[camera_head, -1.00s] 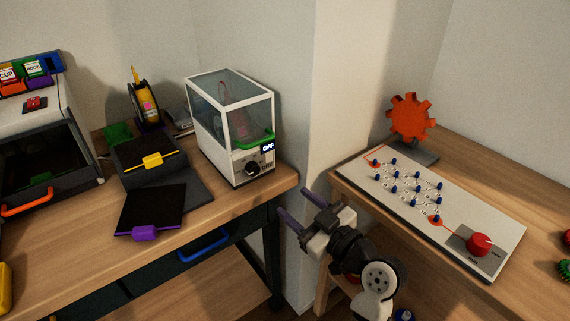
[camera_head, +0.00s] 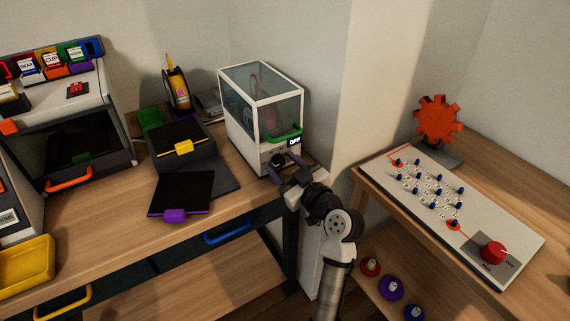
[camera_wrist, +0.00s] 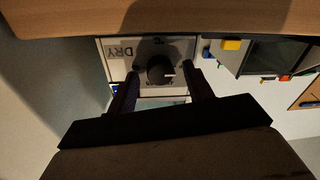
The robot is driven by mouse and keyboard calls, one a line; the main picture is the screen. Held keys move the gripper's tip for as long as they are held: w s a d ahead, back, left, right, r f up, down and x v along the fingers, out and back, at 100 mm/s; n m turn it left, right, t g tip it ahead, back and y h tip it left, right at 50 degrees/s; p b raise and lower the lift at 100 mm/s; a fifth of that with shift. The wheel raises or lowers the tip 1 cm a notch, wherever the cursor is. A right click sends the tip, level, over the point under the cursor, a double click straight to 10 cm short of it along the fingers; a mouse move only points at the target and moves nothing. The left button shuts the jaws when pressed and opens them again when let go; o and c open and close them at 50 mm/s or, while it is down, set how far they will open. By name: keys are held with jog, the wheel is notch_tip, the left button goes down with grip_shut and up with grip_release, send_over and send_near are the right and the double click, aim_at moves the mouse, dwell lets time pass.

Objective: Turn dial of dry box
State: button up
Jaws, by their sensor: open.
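The dry box (camera_head: 261,107) is a white-framed case with clear panes, a green handle and a small display reading OFF (camera_head: 294,141). It stands at the right end of the left workbench. Its black dial (camera_head: 277,159) is low on the front face. In the wrist view the dial (camera_wrist: 160,70) shows upside down, with a white pointer mark and the label DRY beside it. My gripper (camera_head: 276,168) is open in front of the dial. In the wrist view its two fingers (camera_wrist: 162,92) reach to either side of the dial; whether they touch it I cannot tell.
Black trays with yellow (camera_head: 183,147) and purple (camera_head: 173,215) tabs lie left of the dry box. A printer-like machine (camera_head: 68,125) stands farther left. A wall corner is right of the box. A second table holds a white board (camera_head: 475,232) and an orange gear (camera_head: 438,119).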

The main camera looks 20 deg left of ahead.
jog(key=shift+c, duration=0.3)
jog(key=c, duration=0.9)
jog(key=shift+m, duration=0.3)
jog(key=m, duration=0.5)
jog(key=shift+m, duration=0.3)
jog(key=m+p, duration=0.1)
jog(key=m, duration=0.4)
jog(key=shift+f+m+t, duration=0.1)
jog(key=shift+m+t, duration=0.2)
jog(key=shift+m, duration=0.1)
jog(key=shift+p, duration=0.3)
jog(key=o, duration=1)
jog(key=shift+c, duration=0.2)
